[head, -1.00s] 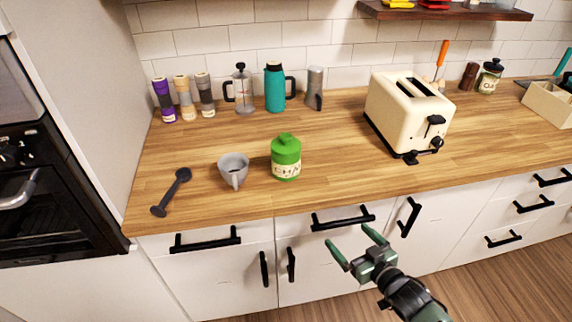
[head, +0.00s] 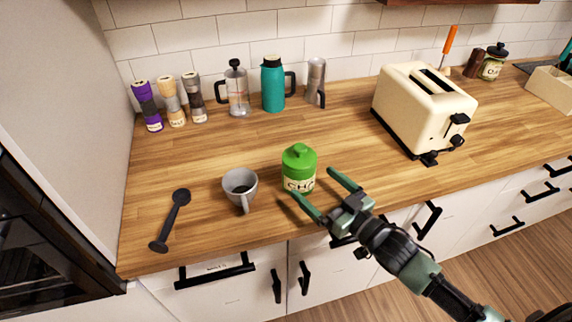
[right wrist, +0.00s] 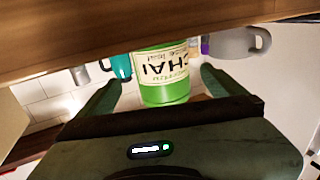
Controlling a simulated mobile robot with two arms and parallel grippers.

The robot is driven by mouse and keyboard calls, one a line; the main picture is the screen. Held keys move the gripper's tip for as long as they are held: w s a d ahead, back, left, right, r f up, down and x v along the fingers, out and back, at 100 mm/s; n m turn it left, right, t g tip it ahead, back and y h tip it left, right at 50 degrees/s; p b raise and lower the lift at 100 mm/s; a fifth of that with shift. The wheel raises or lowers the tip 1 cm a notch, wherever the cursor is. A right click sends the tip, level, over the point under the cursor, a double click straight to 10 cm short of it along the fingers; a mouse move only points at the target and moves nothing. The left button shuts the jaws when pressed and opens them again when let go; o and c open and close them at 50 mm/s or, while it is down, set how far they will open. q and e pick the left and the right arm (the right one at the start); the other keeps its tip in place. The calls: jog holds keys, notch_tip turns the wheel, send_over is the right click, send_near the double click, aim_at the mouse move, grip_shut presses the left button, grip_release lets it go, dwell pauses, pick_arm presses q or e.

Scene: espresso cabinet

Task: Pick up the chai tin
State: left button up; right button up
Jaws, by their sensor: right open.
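The chai tin (head: 299,166) is a green lidded canister with a cream label. It stands upright near the front edge of the wooden counter in the head view. My right gripper (head: 318,193) is open and empty, just in front of the tin, its two fingers pointing towards it. In the right wrist view the picture is upside down, and the chai tin (right wrist: 163,75) shows between the two fingertips (right wrist: 160,86), with the fingers still short of it. My left gripper is out of view.
A grey mug (head: 240,186) stands close to the left of the tin, with a dark spoon (head: 171,219) beyond it. A cream toaster (head: 424,110) is at the right. A teal flask (head: 272,84) and French press (head: 237,90) stand at the back. The counter behind the tin is clear.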

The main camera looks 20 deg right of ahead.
aim_at(310, 177)
jog(key=w, duration=0.1)
jog(key=w+a+r+p, duration=0.1)
jog(key=shift+w+a, duration=0.15)
jog(key=shift+w, duration=0.15)
jog(key=p+x, duration=0.1)
jog(key=x, duration=0.3)
jog(key=shift+a+f, duration=0.1)
jog(key=shift+f, duration=0.05)
jog(key=shift+w, duration=0.1)
jog(key=c, duration=1.7)
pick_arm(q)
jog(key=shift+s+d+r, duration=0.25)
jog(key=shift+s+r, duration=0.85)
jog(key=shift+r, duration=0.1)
pick_arm(e)
jog(key=shift+c, duration=0.5)
